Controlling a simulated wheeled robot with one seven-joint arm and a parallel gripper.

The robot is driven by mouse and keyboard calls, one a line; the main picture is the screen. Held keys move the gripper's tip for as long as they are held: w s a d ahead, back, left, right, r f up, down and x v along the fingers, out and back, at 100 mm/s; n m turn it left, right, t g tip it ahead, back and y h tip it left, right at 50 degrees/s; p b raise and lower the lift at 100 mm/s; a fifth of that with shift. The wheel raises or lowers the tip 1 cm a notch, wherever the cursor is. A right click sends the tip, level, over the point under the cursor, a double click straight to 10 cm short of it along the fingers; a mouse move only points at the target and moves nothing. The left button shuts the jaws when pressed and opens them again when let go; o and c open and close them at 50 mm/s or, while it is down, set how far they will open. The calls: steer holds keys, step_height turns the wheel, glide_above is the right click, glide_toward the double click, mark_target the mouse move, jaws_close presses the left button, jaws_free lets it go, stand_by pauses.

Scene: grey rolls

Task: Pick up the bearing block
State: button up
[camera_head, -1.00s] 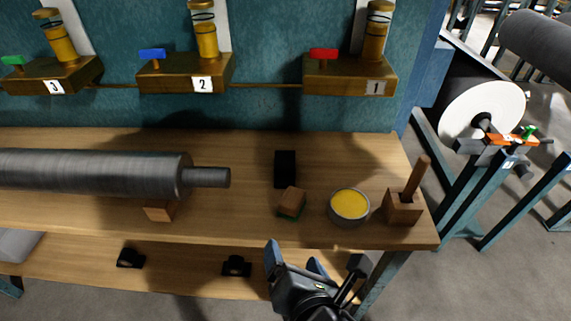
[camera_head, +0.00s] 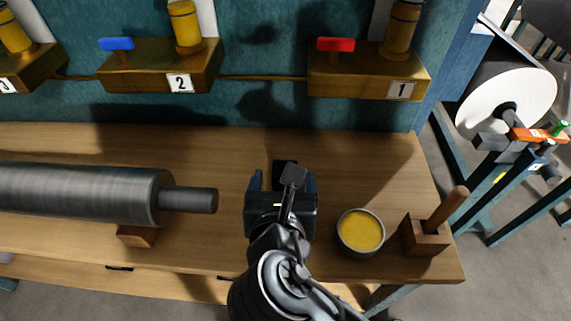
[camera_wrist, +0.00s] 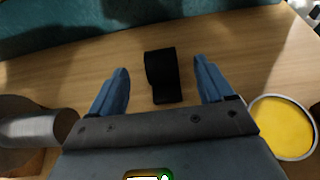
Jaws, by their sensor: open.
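The bearing block, which I take to be the black block (camera_wrist: 162,75), lies on the wooden bench top (camera_head: 345,155). In the wrist view it sits between my two blue fingers, with a gap on each side. It has a dark, curved face. In the head view only part of it (camera_head: 279,168) shows behind my gripper (camera_head: 283,182). My gripper is open and empty over the bench, its fingers pointing towards the block. I cannot tell how far above the block the fingertips are.
A grey roller (camera_head: 90,195) lies to the left on a wooden support (camera_head: 137,235). A tin of yellow grease (camera_head: 361,231) and a wooden block with a handle (camera_head: 428,236) stand to the right. Numbered wooden boxes line the wall behind.

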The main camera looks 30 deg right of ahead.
steer(key=x, duration=0.7)
steer(key=shift+w+d+f, duration=0.1)
steer(key=shift+w+f, duration=0.05)
steer(key=shift+f, duration=0.1)
jaws_close()
stand_by(0.6)
